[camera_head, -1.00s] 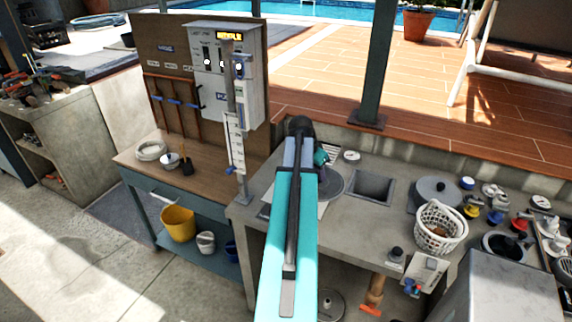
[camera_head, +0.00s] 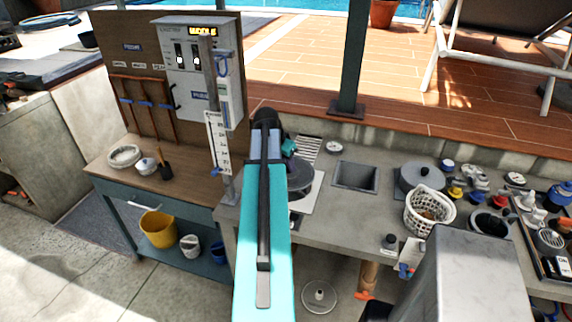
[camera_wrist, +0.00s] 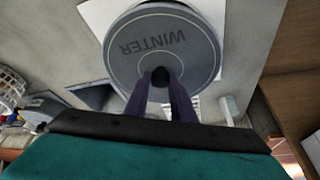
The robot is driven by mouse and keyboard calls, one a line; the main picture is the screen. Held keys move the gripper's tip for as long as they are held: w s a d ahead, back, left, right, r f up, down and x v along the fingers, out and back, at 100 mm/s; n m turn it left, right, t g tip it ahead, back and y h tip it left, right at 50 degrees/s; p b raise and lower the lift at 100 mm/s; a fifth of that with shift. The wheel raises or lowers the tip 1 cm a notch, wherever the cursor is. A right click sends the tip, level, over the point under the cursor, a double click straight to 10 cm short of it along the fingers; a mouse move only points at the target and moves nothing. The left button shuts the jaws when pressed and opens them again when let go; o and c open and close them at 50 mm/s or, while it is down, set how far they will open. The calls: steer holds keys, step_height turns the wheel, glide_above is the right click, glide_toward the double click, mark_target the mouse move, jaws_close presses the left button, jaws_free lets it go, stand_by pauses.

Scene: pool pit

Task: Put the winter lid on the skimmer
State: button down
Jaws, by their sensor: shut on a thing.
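The winter lid (camera_wrist: 165,45) is a round grey disc with WINTER on its top, in the upper middle of the wrist view. My gripper (camera_wrist: 160,78) is shut on the dark knob at its centre. In the head view the lid (camera_head: 300,180) shows as a dark grey disc partly hidden behind my arm, and my fingertips are hidden there. The lid is over a white square plate (camera_head: 310,190); I cannot tell whether it touches it. A round dark opening (camera_head: 490,222) in the right of the counter may be the skimmer, but I cannot be sure.
A square basin (camera_head: 355,177), a grey round lidded thing (camera_head: 420,178) and a white basket (camera_head: 430,208) stand to the right along the counter. Small fittings crowd its right end. A control box (camera_head: 203,70) and a post rise on the left.

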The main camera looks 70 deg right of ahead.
steer(key=shift+f, duration=0.15)
steer(key=shift+f+b, duration=0.95)
steer(key=shift+f, duration=0.7)
steer(key=shift+f+b, duration=0.75)
steer(key=shift+f, duration=0.35)
stand_by(1.9)
steer(key=c, duration=1.3)
jaws_free()
steer(key=shift+a, duration=0.1)
steer(key=shift+o, duration=0.2)
steer(key=shift+r, duration=0.1)
steer(key=shift+r+p, duration=1.3)
steer(key=shift+r, duration=1.05)
steer(key=shift+r, duration=0.15)
